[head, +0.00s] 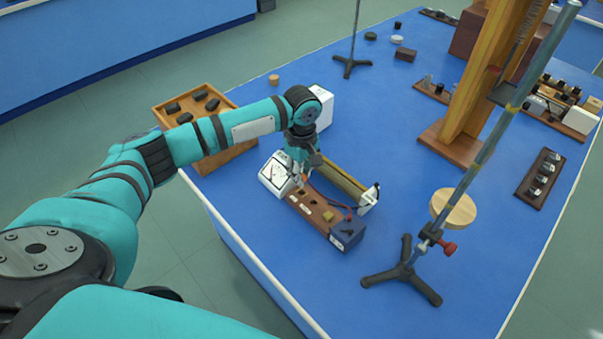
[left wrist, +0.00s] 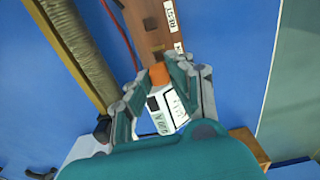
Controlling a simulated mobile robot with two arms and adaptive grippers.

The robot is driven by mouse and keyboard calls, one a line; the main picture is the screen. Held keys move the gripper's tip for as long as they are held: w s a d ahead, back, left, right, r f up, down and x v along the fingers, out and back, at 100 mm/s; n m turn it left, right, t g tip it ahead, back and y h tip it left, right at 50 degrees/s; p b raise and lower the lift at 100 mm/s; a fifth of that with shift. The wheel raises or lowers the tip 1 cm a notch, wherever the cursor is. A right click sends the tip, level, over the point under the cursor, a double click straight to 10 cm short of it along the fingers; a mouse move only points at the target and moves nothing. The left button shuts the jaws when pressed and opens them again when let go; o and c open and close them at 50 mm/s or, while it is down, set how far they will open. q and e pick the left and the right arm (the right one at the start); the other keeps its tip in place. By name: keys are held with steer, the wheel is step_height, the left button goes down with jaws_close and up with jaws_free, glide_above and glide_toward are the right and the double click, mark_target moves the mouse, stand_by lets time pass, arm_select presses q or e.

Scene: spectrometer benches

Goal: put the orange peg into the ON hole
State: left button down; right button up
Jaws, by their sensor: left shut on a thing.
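My left gripper (head: 300,178) is shut on the orange peg (left wrist: 158,74), which shows between the fingertips in the left wrist view (left wrist: 161,70). The fingers are over the end of the brown wooden board (head: 319,211), near the white meter (head: 274,172). I cannot tell whether the peg's lower end is in a hole or above the board. The board also shows in the left wrist view (left wrist: 144,30), with a label that appears to read REST (left wrist: 171,15) and another small label closer to the peg. The ON label is not legible. My right gripper is not in view.
A long coil (head: 342,180) lies beside the board, with a red wire close by. A wooden tray (head: 240,153) of dark pieces and a white box (head: 322,108) stand behind. A tripod stand (head: 402,275) is at the front right. Blue table is clear between them.

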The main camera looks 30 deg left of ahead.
arm_select(q)
steer(key=shift+f+b, duration=1.4)
steer(key=shift+b, duration=0.35)
steer(key=shift+f, duration=1.05)
steer(key=c, duration=1.1)
jaws_free()
step_height(320, 180, up, 12)
steer(key=shift+r, duration=0.1)
